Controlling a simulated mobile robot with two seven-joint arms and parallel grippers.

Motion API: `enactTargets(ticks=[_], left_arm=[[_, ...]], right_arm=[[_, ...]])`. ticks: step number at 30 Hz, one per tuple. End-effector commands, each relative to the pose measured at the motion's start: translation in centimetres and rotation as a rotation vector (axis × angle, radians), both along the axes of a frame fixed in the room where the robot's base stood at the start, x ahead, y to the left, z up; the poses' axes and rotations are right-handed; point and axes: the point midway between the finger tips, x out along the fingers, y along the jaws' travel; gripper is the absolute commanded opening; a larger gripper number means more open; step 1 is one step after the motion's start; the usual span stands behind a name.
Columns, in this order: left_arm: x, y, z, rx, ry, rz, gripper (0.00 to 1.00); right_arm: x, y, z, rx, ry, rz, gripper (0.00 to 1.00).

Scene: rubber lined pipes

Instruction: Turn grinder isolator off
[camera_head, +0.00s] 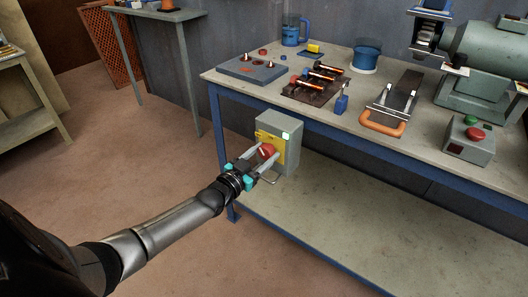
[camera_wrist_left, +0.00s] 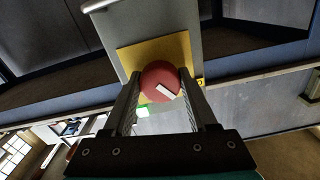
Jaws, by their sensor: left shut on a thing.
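A round red knob (camera_head: 267,150) with a white pointer mark sits on that plate. In the left wrist view, the knob (camera_wrist_left: 160,78) shows its white mark slanted. My left gripper (camera_head: 265,157) reaches in from the left with a finger on each side of the knob, shut on it. A small pale green-white patch (camera_head: 285,135) shows on the box. My right gripper is not in view.
The blue-framed workbench (camera_head: 320,123) stands above and right of the box. The grinder (camera_head: 480,60) and a control box (camera_head: 468,140) with red and green buttons are at its right. A lower shelf (camera_head: 350,225) is bare. Floor to the left is clear.

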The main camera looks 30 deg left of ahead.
Motion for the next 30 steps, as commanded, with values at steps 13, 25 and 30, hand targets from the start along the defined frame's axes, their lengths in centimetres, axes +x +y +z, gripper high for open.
enactTargets(ticks=[13,25,30], left_arm=[[-0.03,-0.08,-0.05,-0.426,0.035,0.0,0.02],[-0.04,-0.12,-0.09,-0.763,0.062,0.0,0.02],[-0.05,-0.13,-0.09,-0.859,0.07,0.0,0.02]], right_arm=[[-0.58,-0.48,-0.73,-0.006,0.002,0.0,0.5],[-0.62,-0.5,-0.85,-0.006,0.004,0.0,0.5],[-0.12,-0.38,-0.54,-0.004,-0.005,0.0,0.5]])
